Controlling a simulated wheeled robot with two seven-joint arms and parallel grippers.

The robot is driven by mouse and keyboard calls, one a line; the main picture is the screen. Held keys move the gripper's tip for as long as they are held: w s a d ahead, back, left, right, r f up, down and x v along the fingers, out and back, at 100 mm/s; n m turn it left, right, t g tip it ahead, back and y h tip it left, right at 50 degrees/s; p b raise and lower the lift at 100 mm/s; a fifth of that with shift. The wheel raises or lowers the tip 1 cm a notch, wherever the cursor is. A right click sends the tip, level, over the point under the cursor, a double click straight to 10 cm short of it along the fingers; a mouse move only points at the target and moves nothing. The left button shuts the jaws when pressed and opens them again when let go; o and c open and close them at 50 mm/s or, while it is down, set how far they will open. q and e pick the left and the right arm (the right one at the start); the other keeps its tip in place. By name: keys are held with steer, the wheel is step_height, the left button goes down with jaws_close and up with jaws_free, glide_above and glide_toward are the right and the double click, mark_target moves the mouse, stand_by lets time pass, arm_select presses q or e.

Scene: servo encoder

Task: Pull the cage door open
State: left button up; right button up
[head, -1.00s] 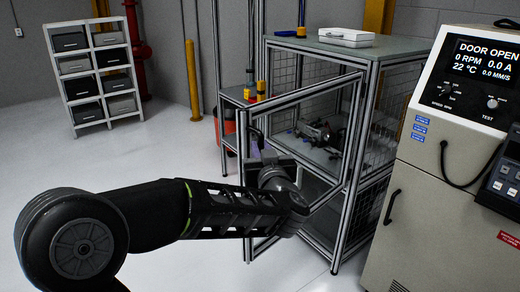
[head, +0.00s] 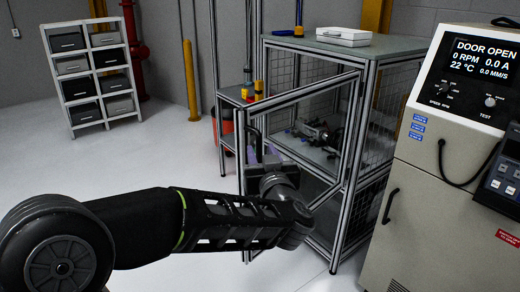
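The cage door (head: 297,95), a metal-framed panel, stands swung out from the cage (head: 347,190), with its free edge to the left. The display on the machine at the right reads DOOR OPEN. A dark upright handle (head: 253,138) is near the door's free edge. My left gripper (head: 262,160) is at the door beside the lower part of this handle. Its fingers are small and partly hidden by my wrist, so I cannot tell whether they close around the handle. My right gripper is not in view.
Dark mechanical parts (head: 322,134) lie on the cage's inner shelf. A white case (head: 344,37) rests on the cage top. A test machine (head: 430,190) stands close at the right. A shelf rack (head: 92,75) stands at the back left. The floor at left is clear.

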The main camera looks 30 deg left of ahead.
arm_select(q)
steer(key=v, duration=0.4)
steer(key=shift+s+d, duration=0.25)
steer(key=shift+s, duration=0.05)
